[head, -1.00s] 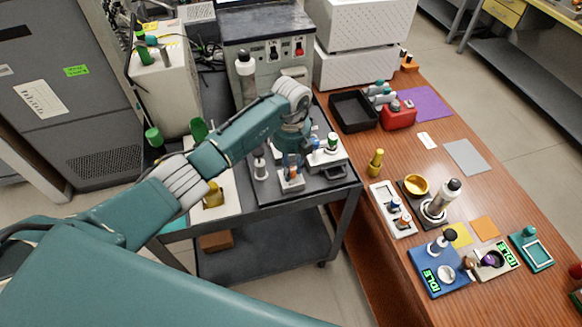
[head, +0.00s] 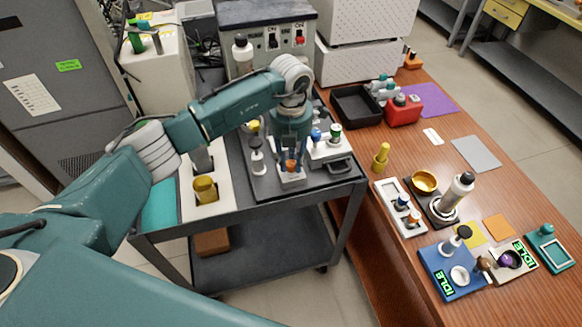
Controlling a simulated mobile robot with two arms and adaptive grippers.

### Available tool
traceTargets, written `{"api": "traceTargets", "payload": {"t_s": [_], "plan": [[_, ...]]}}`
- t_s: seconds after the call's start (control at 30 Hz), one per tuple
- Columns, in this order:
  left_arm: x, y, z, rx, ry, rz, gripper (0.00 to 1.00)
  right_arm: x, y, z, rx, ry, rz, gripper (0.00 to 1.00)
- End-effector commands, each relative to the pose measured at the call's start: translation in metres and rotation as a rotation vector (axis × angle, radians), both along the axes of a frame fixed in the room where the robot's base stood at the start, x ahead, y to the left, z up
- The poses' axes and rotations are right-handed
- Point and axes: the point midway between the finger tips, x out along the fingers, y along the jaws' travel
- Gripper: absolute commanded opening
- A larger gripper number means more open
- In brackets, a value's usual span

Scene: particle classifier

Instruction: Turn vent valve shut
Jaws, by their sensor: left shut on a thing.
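My left gripper (head: 291,150) reaches down over the cart, with its wrist above a small white block (head: 292,181) that bears an orange knob (head: 291,167). The gripper is shut on this orange knob, which I take to be the vent valve; my own wrist hides most of the grip. The knob's turn angle is too small to read. Just right of it, a white unit (head: 329,152) carries a blue knob and a green-topped one. My right gripper is not in view.
A switch box (head: 268,38) stands behind. The wooden bench (head: 370,230) at right holds several small devices.

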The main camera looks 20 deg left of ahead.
Motion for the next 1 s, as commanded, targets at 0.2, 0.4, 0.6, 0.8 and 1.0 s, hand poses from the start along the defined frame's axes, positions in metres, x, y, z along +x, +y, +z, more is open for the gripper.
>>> {"api": "traceTargets", "payload": {"t_s": [0.2, 0.4, 0.6, 0.8, 1.0], "plan": [[0.002, 0.0, -0.004, 0.001, -0.006, -0.208, 0.0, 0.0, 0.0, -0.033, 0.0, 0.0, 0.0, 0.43], [0.001, 0.0, -0.004, 0.001, -0.005, -0.397, 0.0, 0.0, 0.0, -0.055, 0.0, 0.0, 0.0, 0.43], [0.001, -0.001, -0.003, 0.001, -0.006, -0.573, 0.0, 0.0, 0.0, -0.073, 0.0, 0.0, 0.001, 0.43], [0.001, 0.0, -0.002, 0.0, -0.004, -0.713, 0.0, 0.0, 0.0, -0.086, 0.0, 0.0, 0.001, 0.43], [0.001, 0.0, 0.0, 0.0, -0.004, -0.807, 0.0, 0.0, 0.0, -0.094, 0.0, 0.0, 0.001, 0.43]]}}
